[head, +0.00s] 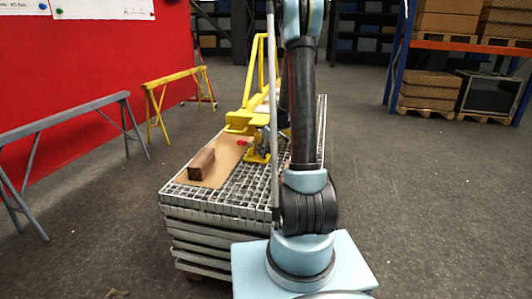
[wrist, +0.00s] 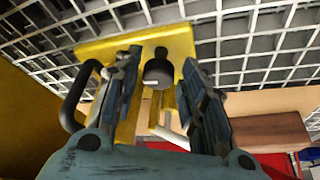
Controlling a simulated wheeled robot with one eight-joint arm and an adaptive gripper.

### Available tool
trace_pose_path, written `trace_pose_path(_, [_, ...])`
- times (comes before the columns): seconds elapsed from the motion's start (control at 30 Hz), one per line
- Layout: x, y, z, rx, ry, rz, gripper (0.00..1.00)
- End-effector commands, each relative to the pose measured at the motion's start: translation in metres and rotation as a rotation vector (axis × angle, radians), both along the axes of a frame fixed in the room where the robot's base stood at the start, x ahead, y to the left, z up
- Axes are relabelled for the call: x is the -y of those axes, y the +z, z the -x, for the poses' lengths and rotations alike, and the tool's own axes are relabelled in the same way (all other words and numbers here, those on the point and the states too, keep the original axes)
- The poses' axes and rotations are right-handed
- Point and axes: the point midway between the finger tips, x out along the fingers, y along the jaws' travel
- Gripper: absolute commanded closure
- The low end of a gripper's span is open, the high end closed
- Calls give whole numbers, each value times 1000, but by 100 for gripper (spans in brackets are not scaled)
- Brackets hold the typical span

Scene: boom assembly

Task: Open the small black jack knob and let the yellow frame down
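The yellow frame (head: 245,120) stands on the stacked gratings, with a tall part rising behind it. A small yellow jack (head: 257,154) sits below it, partly hidden by my arm. In the wrist view the small black knob (wrist: 158,73) shows in front of a yellow plate (wrist: 120,44). My gripper (wrist: 160,60) has its two fingers apart, one on each side of the knob. A narrow gap seems to show on both sides; contact is hard to tell. In the head view my gripper is largely hidden behind my arm.
A brown block (head: 202,163) lies on a tan sheet (head: 222,177) on the gratings (head: 200,199); it also shows in the wrist view (wrist: 270,132). A black curved handle (wrist: 74,98) is close outside the left finger. Trestles and a red wall stand left, shelving right.

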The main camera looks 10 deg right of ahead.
Motion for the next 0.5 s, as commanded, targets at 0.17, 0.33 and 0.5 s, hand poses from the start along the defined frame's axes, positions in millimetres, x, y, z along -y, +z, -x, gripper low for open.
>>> trace_pose_path(0.17, [1,0,0,0,-1,1,53])
trace_pose_path(0.33, [2,0,1,-1,-2,2,53])
trace_pose_path(0.5, [4,8,3,-1,-3,2,53])
